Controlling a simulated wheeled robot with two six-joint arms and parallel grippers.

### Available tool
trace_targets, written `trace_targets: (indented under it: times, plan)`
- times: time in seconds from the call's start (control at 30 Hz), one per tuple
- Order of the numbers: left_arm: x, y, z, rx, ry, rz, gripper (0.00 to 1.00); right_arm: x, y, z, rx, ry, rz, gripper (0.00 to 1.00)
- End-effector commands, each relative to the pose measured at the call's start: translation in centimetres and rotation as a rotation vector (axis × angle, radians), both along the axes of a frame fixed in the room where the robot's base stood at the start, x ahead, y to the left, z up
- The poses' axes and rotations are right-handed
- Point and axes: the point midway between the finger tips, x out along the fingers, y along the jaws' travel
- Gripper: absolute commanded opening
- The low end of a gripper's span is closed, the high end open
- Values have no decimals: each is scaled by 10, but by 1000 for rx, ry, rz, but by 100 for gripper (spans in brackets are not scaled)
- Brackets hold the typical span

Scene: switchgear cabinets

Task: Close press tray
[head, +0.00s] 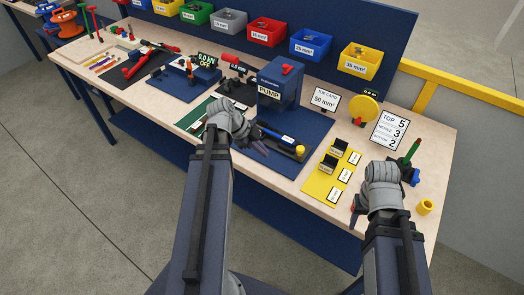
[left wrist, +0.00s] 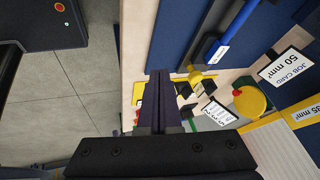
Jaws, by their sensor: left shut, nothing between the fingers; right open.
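The blue press (head: 282,84), labelled PUMP, stands at the middle of the bench in the head view. A dark tray (head: 290,150) extends in front of it on the blue mat, with a blue bar (head: 275,133) bearing a white label and a yellow knob (head: 299,151) at its right end. The blue bar also shows in the left wrist view (left wrist: 232,28). My left gripper (head: 258,147) is shut and empty, just left of and in front of the tray; contact cannot be told. My right gripper (head: 357,212) is open by the bench's front right edge, its fingers partly hidden.
A yellow board (head: 318,189) with black blocks and labels lies right of the tray. A job card (head: 324,100) and a number card (head: 389,130) stand behind. A yellow cup (head: 424,207) sits right of my right gripper. Coloured bins (head: 311,45) line the back.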

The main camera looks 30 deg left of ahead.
Motion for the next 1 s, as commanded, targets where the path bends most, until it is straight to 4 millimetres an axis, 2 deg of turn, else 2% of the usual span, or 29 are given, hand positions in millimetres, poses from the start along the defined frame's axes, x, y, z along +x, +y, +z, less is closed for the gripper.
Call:
trace_targets:
  times: [0.03,0.13,0.33,0.57,1.0]
  plan:
    - [0,16,2,5,-47,-19,0,0,0,-1,0,0,0,50]
    - [-2,36,6,24,-125,-66,0,0,0,-2,0,0,0,50]
    - [-3,50,10,44,-189,-106,0,0,0,-2,0,0,0,50]
    - [1,47,1,45,-191,-109,0,0,0,-11,0,0,0,50]
    - [32,17,-60,45,-189,-112,0,0,0,-71,0,0,-1,50]
